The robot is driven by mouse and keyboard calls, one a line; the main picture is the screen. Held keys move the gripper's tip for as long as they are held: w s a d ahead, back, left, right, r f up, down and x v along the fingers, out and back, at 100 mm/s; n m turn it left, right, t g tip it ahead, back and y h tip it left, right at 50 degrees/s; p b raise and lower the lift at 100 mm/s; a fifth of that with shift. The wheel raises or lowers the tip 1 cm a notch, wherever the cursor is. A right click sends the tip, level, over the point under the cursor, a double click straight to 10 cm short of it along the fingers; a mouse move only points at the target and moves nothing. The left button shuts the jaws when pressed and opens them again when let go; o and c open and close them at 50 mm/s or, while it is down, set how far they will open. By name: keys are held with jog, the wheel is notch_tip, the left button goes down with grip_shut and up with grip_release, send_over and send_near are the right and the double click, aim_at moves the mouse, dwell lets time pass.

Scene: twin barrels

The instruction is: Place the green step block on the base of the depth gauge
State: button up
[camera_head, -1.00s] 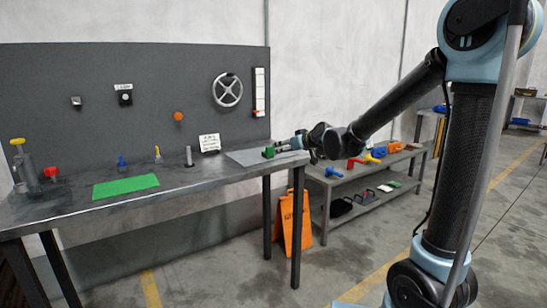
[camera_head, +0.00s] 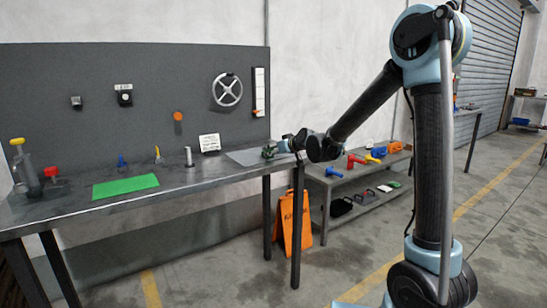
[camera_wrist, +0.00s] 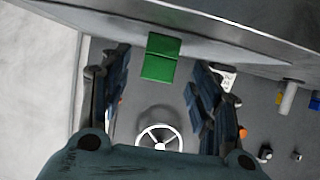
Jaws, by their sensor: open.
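The green step block (camera_wrist: 161,57) shows between my open fingers in the wrist view, with a gap on each side, near the grey bench edge. In the head view it is mostly hidden by my gripper (camera_head: 272,151), at the right end of the bench. My gripper (camera_wrist: 160,75) is open, with one dark finger on each side of the block. A tall white scale strip (camera_head: 259,92) hangs on the panel above that end; I cannot tell whether it is the depth gauge. A grey post (camera_head: 189,157) stands mid-bench.
The workbench (camera_head: 150,195) holds a green mat (camera_head: 125,186), a small white sign (camera_head: 209,143) and a valve fixture (camera_head: 30,172) at left. A handwheel (camera_head: 227,91) is on the panel. A low shelf (camera_head: 345,178) with tools and an orange floor sign (camera_head: 295,222) stand right.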

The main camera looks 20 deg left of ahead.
jog(key=shift+x, duration=2.4)
jog(key=shift+w+r, duration=0.1)
grip_shut()
